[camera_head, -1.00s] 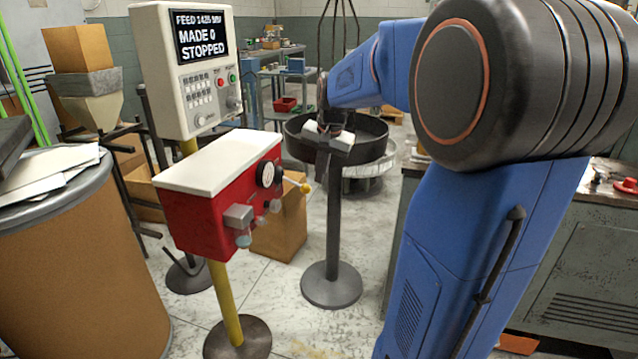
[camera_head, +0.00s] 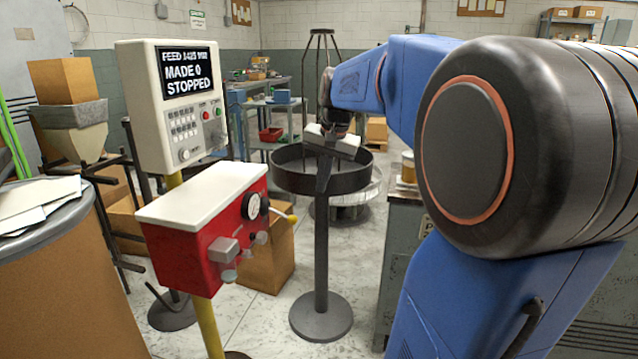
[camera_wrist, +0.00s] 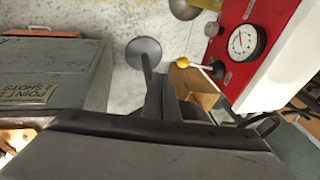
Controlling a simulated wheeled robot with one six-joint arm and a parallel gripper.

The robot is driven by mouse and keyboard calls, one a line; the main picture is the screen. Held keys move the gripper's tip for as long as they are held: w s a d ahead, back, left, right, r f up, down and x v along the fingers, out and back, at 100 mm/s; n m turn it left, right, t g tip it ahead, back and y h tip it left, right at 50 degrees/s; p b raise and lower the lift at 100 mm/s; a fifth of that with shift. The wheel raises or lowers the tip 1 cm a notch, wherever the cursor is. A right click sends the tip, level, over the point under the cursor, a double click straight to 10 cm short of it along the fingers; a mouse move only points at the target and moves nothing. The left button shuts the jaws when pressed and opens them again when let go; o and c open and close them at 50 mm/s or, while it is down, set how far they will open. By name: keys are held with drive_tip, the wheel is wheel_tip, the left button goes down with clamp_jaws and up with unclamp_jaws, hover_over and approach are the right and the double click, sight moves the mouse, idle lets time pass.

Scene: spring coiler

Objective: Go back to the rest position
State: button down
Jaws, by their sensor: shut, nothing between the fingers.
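My gripper (camera_head: 323,186) hangs from the end of my blue arm, near the middle of the head view. Its pale body and dark fingers appear in front of the dark round pan on a stand (camera_head: 290,180). The fingers point down and are shut with nothing between them. In the wrist view the shut dark fingers (camera_wrist: 162,98) reach over the floor, with the round stand base (camera_wrist: 143,52) beyond them. Whether the gripper is above the pan or nearer than it, I cannot tell.
A red and white box with a dial (camera_head: 205,235) stands left on a yellow post; its yellow-knobbed lever (camera_wrist: 182,63) shows near the fingers in the wrist view. A display panel (camera_head: 172,105) reads STOPPED. A grey cabinet (camera_head: 402,250) stands right. A drum (camera_head: 70,290) stands front left.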

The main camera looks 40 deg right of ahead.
drive_tip(key=s+a+f+n, duration=0.5)
drive_tip(key=s+a+f, duration=0.2)
drive_tip(key=s+a, duration=0.2)
drive_tip(key=s+a+f+n+t, duration=0.1)
drive_tip(key=s+a+f+n, duration=0.4)
drive_tip(key=s+a, duration=0.5)
drive_tip(key=s+f, duration=0.2)
drive_tip(key=s, duration=0.1)
drive_tip(key=shift+s+a+f+n, duration=0.2)
drive_tip(key=shift+f+n, duration=0.1)
drive_tip(key=shift+f, duration=0.1)
drive_tip(key=shift+d, duration=0.1)
